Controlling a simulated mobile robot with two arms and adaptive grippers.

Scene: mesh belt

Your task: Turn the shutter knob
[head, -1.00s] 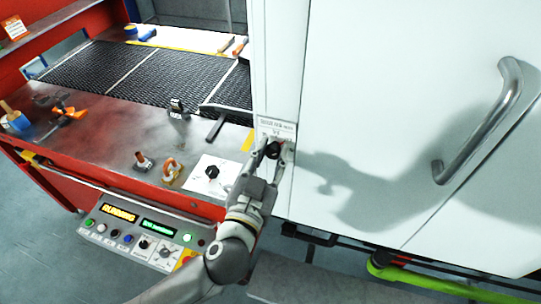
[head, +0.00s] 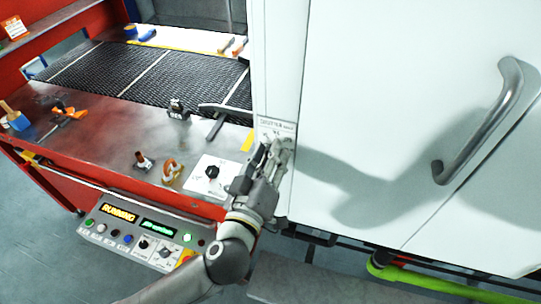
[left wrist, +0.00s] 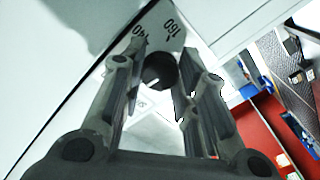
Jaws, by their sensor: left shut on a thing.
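The black round knob (left wrist: 160,70) sits between my left gripper's fingers in the left wrist view, on a pale dial plate (left wrist: 168,28) with the numbers 140 and 160. My left gripper (head: 274,150) is shut on this knob at the edge strip of the white cabinet. In the head view the fingers hide the knob; the top of its label plate (head: 277,125) shows above them. I cannot read whether it is marked as the shutter. My right gripper is not in view.
Another black knob (head: 212,171) stands on a white plate on the metal ledge, left of my gripper. A control panel (head: 145,235) with lit displays is below. A mesh belt (head: 110,75) runs behind the ledge. The cabinet's curved door handle (head: 480,130) is at right.

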